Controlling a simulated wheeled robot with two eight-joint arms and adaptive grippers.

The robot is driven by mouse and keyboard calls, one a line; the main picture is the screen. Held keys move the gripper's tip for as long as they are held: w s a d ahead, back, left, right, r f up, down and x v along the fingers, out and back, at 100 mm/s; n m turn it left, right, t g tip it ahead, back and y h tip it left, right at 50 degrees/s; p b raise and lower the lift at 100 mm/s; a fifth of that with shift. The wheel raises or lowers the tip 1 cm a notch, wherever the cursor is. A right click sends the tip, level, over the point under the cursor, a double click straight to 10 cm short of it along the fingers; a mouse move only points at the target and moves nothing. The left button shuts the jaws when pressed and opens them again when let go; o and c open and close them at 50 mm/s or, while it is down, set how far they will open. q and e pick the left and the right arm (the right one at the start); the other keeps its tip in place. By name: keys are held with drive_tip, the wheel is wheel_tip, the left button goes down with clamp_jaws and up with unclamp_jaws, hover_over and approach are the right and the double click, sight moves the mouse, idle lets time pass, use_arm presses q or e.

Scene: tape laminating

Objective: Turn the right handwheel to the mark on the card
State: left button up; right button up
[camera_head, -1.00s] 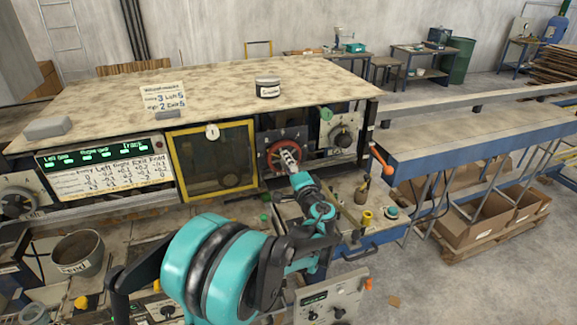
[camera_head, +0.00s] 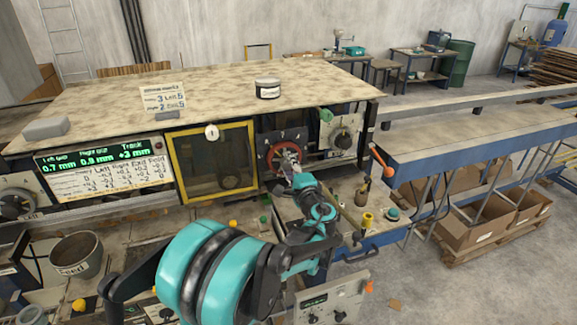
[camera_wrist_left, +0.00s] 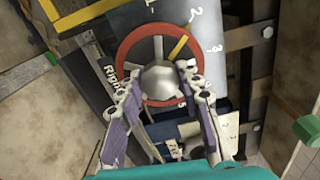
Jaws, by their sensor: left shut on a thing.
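The right handwheel (camera_wrist_left: 127,52) is a red ring with a grey hub and one yellow spoke in the left wrist view, beside the label "Right". Its yellow spoke points up and right, roughly toward the 2 on the dial. My left gripper (camera_wrist_left: 160,92) is shut on the wheel's hub, one finger on each side. In the head view the left gripper (camera_head: 290,168) sits in front of the red wheel (camera_head: 271,156) and partly hides it. The card (camera_head: 163,99) stands on the machine top; its small text seems to give Right 2. My right gripper is out of view.
A display (camera_head: 103,153) reads left gap 0.7 mm, right gap 0.9 mm, track +3 mm. A yellow-framed window (camera_head: 213,160) is left of the wheel, and another dial (camera_head: 343,138) is right. A round tin (camera_head: 268,89) stands on the top.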

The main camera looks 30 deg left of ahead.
use_arm(q)
drive_tip(key=o, duration=1.2)
drive_tip(key=shift+c, duration=0.2)
drive_tip(key=v, duration=1.2)
drive_tip(key=shift+s, duration=0.1)
